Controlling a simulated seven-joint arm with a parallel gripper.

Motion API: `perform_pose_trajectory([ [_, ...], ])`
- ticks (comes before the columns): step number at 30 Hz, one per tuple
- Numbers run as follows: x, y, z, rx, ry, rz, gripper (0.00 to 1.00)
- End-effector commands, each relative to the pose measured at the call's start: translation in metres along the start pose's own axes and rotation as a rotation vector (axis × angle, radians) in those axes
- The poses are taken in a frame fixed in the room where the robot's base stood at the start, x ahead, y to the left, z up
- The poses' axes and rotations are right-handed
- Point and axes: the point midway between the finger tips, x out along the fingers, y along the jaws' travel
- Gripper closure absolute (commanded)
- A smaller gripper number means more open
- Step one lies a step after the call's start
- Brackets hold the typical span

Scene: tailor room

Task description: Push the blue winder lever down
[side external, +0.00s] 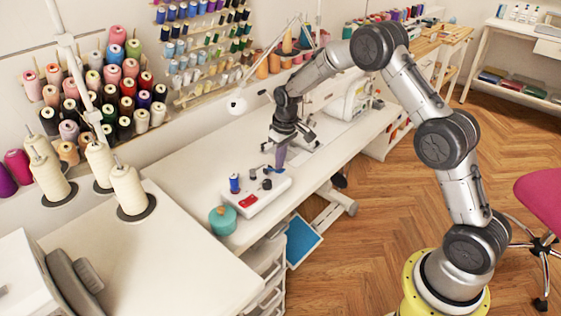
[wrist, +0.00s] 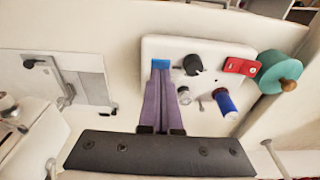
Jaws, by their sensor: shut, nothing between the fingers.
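The blue winder lever (side external: 274,170) sticks out at the far end of the white winder box (side external: 262,201). In the wrist view the lever (wrist: 161,63) shows just past my fingertips, at the left edge of the box (wrist: 215,53). My gripper (side external: 279,166) points down with its purple fingers together and nothing between them. Its tips (wrist: 161,72) are at or just above the lever. I cannot tell whether they touch it, and they hide part of it.
On the box are a blue thread spool (wrist: 227,104), a black knob (wrist: 191,64) and a red switch (wrist: 241,66). A sewing machine (side external: 350,98) is behind my gripper. The white table (side external: 190,165) is clear left of the box.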

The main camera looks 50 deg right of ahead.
Motion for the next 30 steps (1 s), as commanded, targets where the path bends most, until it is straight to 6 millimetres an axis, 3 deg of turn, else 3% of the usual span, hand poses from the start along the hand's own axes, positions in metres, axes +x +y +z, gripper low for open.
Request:
perform_pose_trajectory([
  [14,0.003,0.0,0.003,0.0,0.006,-0.001,1.0],
  [30,0.02,0.0,0.02,0.0,0.22,0.0,1.0],
])
